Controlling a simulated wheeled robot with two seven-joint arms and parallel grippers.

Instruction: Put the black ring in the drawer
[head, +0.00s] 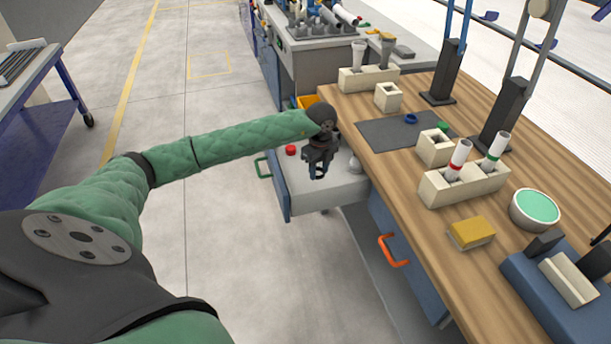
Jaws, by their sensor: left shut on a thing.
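My left gripper (318,173) reaches in from the left and points down over the open drawer (335,192). It is shut on a small dark thing at its fingertips, which looks like the black ring (319,175), partly hidden by the fingers. I cannot tell whether the ring touches the drawer floor. A red piece (291,150) and a grey rounded piece (354,163) are in the drawer. My right gripper is not in view.
On the bench (400,163) are a dark mat (385,133) with a blue ring (411,118), beige holders (463,184) with tubes, a yellow-topped block (471,232) and a green-filled bowl (535,208). A closed drawer with an orange handle (393,250) is nearer.

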